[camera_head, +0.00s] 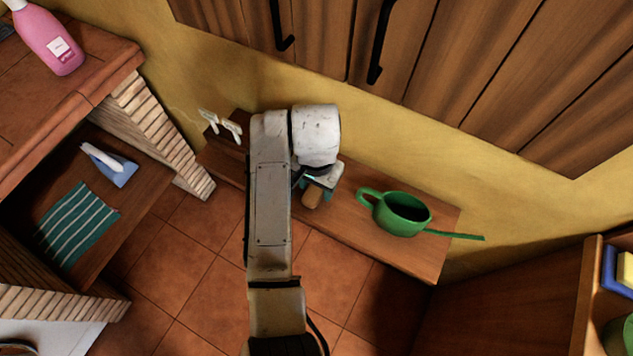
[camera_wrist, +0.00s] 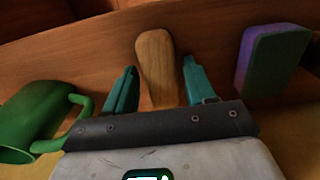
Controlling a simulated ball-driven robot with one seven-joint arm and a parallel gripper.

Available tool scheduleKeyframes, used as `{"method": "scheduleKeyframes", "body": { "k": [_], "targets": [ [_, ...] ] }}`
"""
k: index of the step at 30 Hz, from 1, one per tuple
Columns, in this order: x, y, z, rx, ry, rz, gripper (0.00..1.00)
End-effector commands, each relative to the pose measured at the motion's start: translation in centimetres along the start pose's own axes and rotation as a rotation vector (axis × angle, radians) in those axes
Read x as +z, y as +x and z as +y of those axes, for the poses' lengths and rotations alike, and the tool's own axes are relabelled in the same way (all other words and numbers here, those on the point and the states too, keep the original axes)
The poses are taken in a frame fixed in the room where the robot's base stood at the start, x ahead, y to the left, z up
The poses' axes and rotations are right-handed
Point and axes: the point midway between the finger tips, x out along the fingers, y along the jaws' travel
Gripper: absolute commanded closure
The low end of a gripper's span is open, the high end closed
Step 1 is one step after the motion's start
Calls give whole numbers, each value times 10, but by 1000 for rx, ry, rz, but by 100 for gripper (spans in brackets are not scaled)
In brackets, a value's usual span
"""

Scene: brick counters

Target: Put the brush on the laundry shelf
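The brush shows as a light wooden handle (camera_wrist: 156,68) in the wrist view, and its brown end (camera_head: 312,197) shows under my gripper in the head view. The rest of the brush is hidden. My gripper (camera_wrist: 159,70) is open, with one teal finger on each side of the handle and narrow gaps visible. In the head view my gripper (camera_head: 314,188) is low over a long wooden bench (camera_head: 437,258) along the wall. A wooden shelf (camera_head: 140,178) at the left, under a tiled counter, holds an iron (camera_head: 112,165) and a striped cloth (camera_head: 78,225); it may be the laundry shelf.
A green watering can (camera_head: 400,214) stands right of my gripper on the bench. A purple-green block (camera_wrist: 272,60) is on the handle's other side. White pegs (camera_head: 222,123) lie at the bench's left end. A pink bottle (camera_head: 50,38) stands on the counter. Cabinets (camera_head: 480,60) overhang the bench.

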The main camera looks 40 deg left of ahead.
Motion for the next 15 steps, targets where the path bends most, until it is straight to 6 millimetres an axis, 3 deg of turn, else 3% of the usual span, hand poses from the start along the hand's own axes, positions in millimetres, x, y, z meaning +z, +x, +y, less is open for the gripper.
{"method": "scheduleKeyframes", "body": {
  "k": [10, 15],
  "targets": [
    [0, -2, 0, 0, 0, 0, 37],
    [-1, -19, 0, -2, 0, 3, 37]
  ]
}}
